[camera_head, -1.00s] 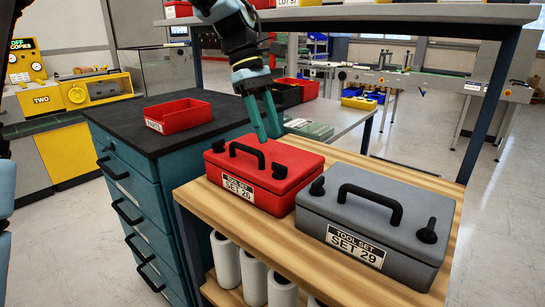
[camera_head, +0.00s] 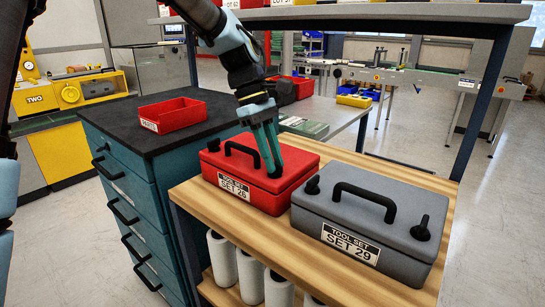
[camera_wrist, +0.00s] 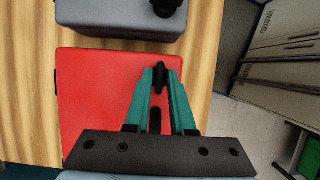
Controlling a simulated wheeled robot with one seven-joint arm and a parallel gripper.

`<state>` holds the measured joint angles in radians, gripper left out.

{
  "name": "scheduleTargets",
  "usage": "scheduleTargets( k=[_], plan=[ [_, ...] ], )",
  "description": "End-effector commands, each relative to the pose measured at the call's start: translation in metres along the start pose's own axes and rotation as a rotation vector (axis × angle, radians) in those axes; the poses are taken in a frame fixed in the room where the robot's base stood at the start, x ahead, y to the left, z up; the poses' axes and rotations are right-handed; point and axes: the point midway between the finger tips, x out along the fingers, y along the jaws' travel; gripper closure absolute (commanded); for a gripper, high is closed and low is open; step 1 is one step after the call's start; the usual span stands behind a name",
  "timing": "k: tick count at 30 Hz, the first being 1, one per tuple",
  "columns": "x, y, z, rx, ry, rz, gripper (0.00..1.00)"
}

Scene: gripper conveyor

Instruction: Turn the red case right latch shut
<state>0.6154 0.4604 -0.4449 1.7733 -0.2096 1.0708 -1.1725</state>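The red case (camera_head: 255,196), labelled SET 26, lies on the wooden bench top with its black handle (camera_head: 228,148) upright. Its right latch (camera_wrist: 160,76) shows as a dark knob between my fingertips in the wrist view; in the head view the fingers mostly cover it. My gripper (camera_head: 274,172) points down at the right end of the red lid. Its teal fingers stand apart on either side of the latch, and I cannot tell whether they touch it. The left latch (camera_head: 214,145) is clear of my gripper in the head view.
A grey case (camera_head: 368,215), labelled SET 29, stands close on the right with its own handle and latches. A shelf (camera_head: 390,14) runs above and behind. An open red bin (camera_head: 172,115) sits on the dark cabinet at left.

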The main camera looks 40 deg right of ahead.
Motion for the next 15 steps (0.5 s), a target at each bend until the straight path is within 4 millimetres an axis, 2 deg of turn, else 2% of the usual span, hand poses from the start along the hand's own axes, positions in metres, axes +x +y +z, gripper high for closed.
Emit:
scheduleTargets(
  k=[1,5,15],
  plan=[
    [-0.0002,0.0,0.0,0.0,0.0,0.0,0.84],
    [-0.0002,0.0,0.0,0.0,0.0,0.0,0.99],
    [-0.0003,-0.0001,0.0,0.0,0.0,0.0,1.0]
  ],
)
